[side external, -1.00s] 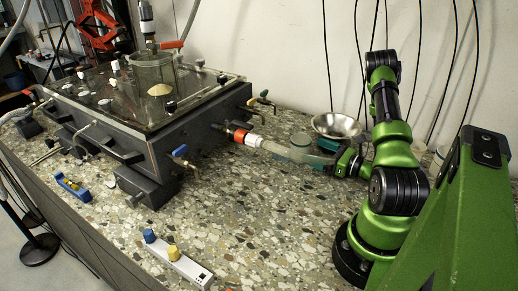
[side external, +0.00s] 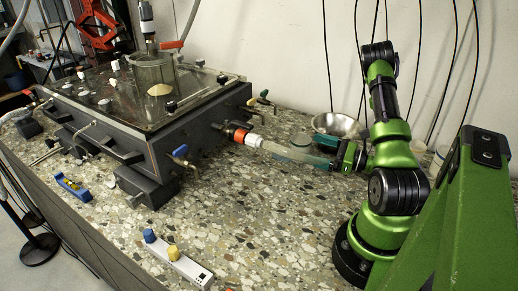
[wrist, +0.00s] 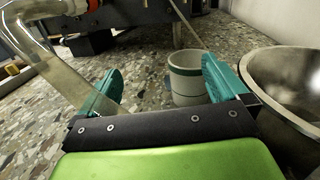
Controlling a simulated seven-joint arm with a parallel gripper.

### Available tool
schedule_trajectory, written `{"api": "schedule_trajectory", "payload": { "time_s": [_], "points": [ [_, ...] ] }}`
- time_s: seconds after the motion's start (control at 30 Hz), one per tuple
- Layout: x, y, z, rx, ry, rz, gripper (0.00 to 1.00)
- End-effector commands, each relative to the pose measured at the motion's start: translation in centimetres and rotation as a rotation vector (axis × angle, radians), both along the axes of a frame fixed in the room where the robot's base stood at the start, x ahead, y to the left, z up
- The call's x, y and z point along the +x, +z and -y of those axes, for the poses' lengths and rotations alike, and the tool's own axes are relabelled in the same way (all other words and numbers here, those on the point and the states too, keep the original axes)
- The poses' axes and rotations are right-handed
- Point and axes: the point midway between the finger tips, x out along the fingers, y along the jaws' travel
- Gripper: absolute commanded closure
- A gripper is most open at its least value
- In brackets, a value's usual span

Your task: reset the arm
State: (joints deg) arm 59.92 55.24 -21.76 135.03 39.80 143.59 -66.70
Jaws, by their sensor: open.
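My gripper (wrist: 163,80) is open, with its two teal fingers apart and nothing between them in the wrist view. In the side view my gripper (side external: 338,157) is low over the speckled counter, beside the end of a clear hose (side external: 290,152). The hose (wrist: 62,75) also shows in the wrist view, passing close to the left finger; I cannot tell whether they touch. My arm is folded, with its elbow raised.
A metal bowl (wrist: 275,85) is close to the right finger. A pale cup with a green band (wrist: 186,82) stands beyond the fingers. The dark tank (side external: 165,140) stands at the left. A power strip (side external: 178,259) lies in front; open counter (side external: 260,215) lies between.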

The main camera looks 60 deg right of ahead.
Motion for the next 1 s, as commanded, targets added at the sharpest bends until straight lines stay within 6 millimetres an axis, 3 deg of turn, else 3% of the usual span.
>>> {"api": "schedule_trajectory", "payload": {
  "time_s": [0.1, 0.23, 0.3, 0.53, 0.63, 0.77, 1.0],
  "points": [
    [2.7, 3.9, -4.5, -0.111, 0.262, 0.041, 0.00],
    [3.9, 7.5, -10.8, -0.276, 0.595, 0.059, 0.00],
    [3.8, 8.6, -13.7, -0.371, 0.753, 0.055, 0.00],
    [1.4, 10.4, -20.8, -0.735, 1.187, 0.008, 0.00],
    [0.0, 10.7, -22.8, -0.965, 1.351, -0.029, 0.00],
    [-1.0, 11.3, -23.9, -1.310, 1.470, -0.064, 0.00],
    [-0.2, 14.9, -24.6, -1.972, 1.373, -0.031, 0.00]
  ]
}}
